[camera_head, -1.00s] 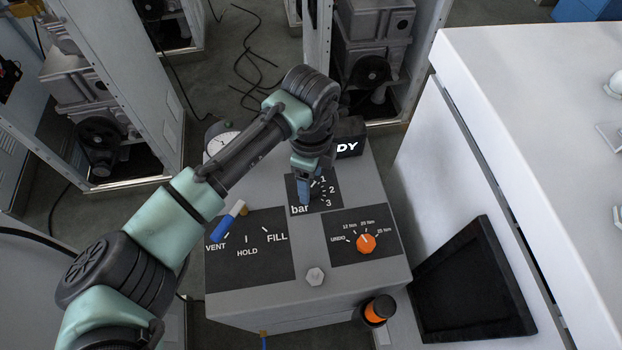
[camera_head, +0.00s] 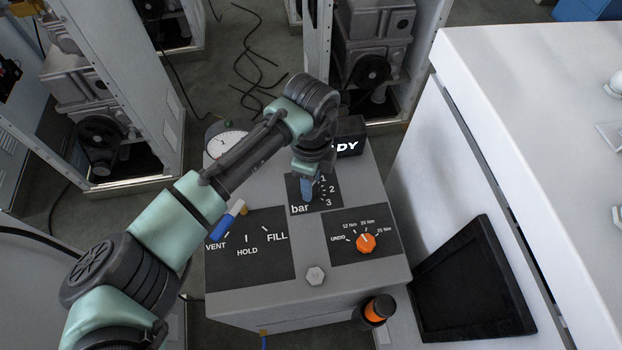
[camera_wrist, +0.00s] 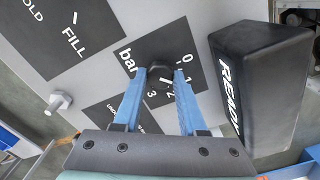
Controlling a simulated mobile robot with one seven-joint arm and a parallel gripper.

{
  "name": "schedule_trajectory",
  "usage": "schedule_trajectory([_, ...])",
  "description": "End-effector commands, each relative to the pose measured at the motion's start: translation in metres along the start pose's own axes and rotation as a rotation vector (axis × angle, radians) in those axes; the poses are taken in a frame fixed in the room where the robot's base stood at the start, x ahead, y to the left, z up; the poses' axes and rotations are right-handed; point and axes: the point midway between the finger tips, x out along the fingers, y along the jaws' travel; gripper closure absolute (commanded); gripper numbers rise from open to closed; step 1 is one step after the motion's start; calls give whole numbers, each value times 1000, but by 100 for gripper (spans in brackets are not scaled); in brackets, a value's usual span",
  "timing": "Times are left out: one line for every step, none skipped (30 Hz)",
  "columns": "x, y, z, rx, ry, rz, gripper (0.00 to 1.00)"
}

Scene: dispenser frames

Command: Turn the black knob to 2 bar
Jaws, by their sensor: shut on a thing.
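The black knob (camera_wrist: 158,70) sits on the dark "bar" plate (camera_head: 296,197), with the numbers 0 to 3 around it in the wrist view. My gripper (camera_wrist: 160,75) has its two blue fingers on either side of the knob, shut on it. White marks show near the knob by the 1 and 2, but I cannot tell surely which is its pointer. In the head view my gripper (camera_head: 307,190) comes down onto the bar plate and hides most of the knob; the 1, 2 and 3 show to its right.
A black READY box (camera_wrist: 262,85) stands close beside the bar plate.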

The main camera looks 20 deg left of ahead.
Motion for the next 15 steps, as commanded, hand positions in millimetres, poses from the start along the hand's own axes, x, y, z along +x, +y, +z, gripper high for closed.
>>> schedule_trajectory([0,0,0,2,0,0,100])
schedule_trajectory([0,0,0,3,0,0,100])
schedule_trajectory([0,0,0,7,0,0,100])
schedule_trajectory([0,0,0,11,0,0,100])
schedule_trajectory([0,0,0,17,0,1,100])
schedule_trajectory([0,0,0,28,0,1,100])
schedule_trajectory([0,0,0,38,0,1,100])
schedule_trajectory([0,0,0,49,0,1,100])
schedule_trajectory([0,0,0,67,0,2,100])
schedule_trajectory([0,0,0,82,1,2,100])
schedule_trajectory([0,0,0,100,1,2,100])
schedule_trajectory([0,0,-1,125,2,2,100])
schedule_trajectory([0,0,-1,145,2,2,100])
schedule_trajectory([0,0,0,167,2,2,100])
schedule_trajectory([0,0,0,198,1,1,100])
